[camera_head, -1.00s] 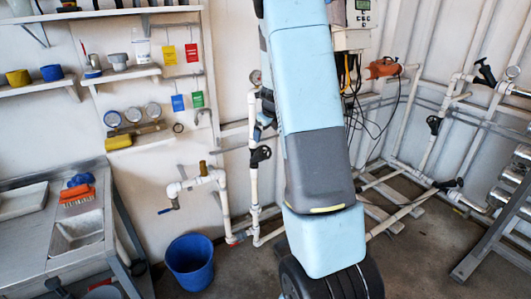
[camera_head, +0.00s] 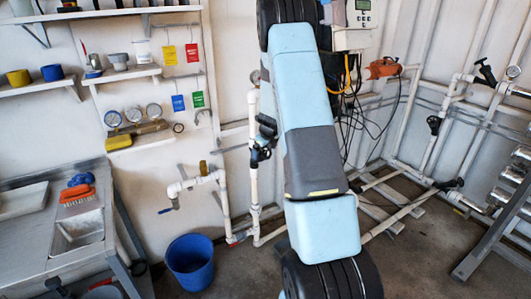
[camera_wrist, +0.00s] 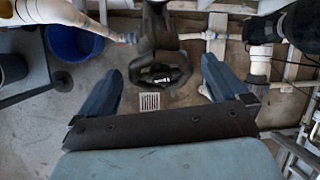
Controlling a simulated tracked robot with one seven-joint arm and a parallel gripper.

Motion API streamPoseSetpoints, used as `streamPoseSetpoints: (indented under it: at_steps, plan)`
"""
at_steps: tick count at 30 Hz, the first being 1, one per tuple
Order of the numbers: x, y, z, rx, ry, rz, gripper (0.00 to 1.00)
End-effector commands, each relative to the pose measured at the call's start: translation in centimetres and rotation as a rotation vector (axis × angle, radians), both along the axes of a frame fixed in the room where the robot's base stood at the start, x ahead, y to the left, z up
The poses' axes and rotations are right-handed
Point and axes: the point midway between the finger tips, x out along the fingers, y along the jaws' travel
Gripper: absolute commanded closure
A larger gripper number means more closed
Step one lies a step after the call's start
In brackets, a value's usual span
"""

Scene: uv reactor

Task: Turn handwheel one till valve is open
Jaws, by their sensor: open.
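A black handwheel (camera_wrist: 165,76) with a round rim shows in the wrist view, between and beyond my fingertips. My gripper (camera_wrist: 160,66) is open, with one blue-grey finger on each side of the wheel. I see no clear contact between fingers and rim. In the head view, a black handwheel (camera_head: 260,152) sits on the white vertical pipe (camera_head: 253,185), just left of my arm. Part of my gripper shows dark just above it; my arm hides the rest. No label or valve position is readable.
White pipe (camera_head: 195,181) runs left of the wheel, and a blue bucket (camera_head: 190,262) stands below. Another black handwheel (camera_head: 433,125) is on the right pipes. An orange device (camera_head: 384,68) and loose cables are behind my arm. A sink bench (camera_head: 52,225) stands left.

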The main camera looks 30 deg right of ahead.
Motion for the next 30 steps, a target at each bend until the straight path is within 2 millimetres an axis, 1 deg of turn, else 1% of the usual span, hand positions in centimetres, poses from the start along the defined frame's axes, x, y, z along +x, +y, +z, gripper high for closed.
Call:
streamPoseSetpoints:
  at_steps: [3,6,17,30]
  plan:
    - [0.5,-0.1,-1.0,0.0,0.0,-0.001,0.0]
    - [0.7,-0.1,-1.5,0.0,-0.001,0.0,0.0]
    - [0.8,-0.2,-1.7,-0.001,-0.001,0.0,0.01]
    - [0.8,-0.2,-1.7,-0.001,-0.001,0.0,0.43]
